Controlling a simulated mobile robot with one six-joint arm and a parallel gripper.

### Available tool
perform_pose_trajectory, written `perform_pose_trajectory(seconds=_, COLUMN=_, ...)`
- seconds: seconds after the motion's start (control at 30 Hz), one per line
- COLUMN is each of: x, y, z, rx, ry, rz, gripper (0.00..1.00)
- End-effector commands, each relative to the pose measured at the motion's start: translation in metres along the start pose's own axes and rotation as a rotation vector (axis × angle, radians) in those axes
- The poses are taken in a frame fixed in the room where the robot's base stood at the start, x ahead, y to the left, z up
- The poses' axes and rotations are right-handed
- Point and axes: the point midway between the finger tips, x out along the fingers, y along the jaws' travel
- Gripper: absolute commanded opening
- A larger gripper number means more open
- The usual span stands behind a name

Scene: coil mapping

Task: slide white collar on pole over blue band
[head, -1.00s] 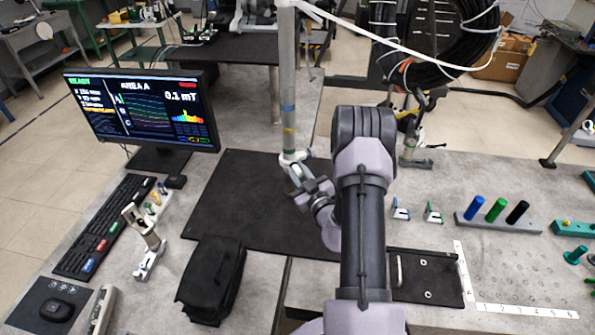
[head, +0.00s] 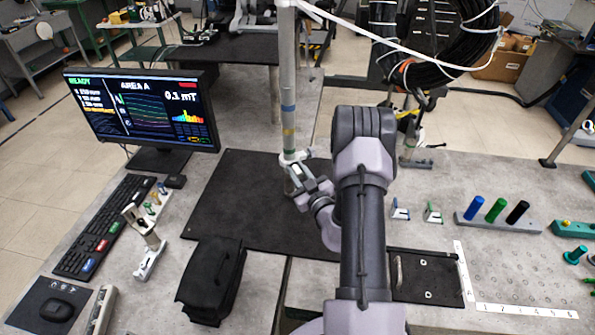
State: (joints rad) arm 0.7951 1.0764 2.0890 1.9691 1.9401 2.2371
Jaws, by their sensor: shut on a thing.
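A grey pole (head: 287,65) stands upright on the black mat. It carries a blue band (head: 288,107) and, lower down, a yellowish band (head: 288,131). The white collar (head: 293,157) is around the pole below both bands. My gripper (head: 294,172) is at the collar from the lower right, shut on it, with its fingers at the pole. The fingertips and part of the collar are small and partly hidden by each other. The lower end of the pole is hidden behind my gripper.
A monitor (head: 142,112) and keyboard (head: 103,228) stand to the left. A black bag (head: 212,281) lies front left. A white cable (head: 385,43) runs from the pole's top to a black coil (head: 440,45). A peg rack (head: 490,222) is at right. The black mat (head: 235,205) has bare room.

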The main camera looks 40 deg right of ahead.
Motion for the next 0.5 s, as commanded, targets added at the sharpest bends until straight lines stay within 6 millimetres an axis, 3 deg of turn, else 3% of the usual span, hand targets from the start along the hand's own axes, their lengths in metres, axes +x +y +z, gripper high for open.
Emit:
perform_pose_trajectory(seconds=0.27, x=0.0, y=0.003, z=-0.013, rx=0.0, ry=-0.001, rz=0.0, gripper=0.0)
perform_pose_trajectory(seconds=0.5, x=0.0, y=0.015, z=-0.054, rx=0.0, ry=0.0, rz=0.0, gripper=0.0)
